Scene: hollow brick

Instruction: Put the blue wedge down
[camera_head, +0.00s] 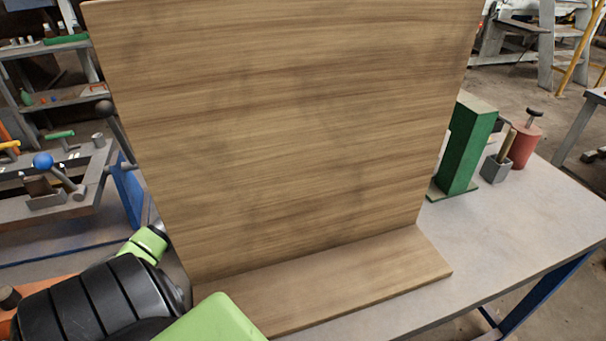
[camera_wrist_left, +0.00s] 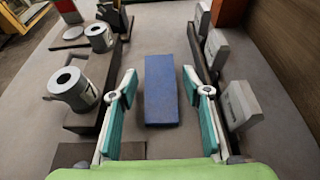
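The blue wedge (camera_wrist_left: 161,90) shows in the left wrist view as a long blue block on the grey surface, between and beyond my left fingertips. My left gripper (camera_wrist_left: 160,78) has teal pads spread apart, with a visible gap on each side of the wedge. Whether the wedge's underside fully touches the surface is hard to tell. In the head view my left arm goes behind a large upright wooden board (camera_head: 290,120), which hides the gripper and the wedge. My right gripper is in neither view.
In the wrist view, grey hollow cylinders (camera_wrist_left: 72,86) stand at the left and light grey blocks (camera_wrist_left: 240,105) at the right, close to the fingers. In the head view, a green steel piece (camera_head: 460,145) and a red canister (camera_head: 524,145) stand on the worktable (camera_head: 530,220).

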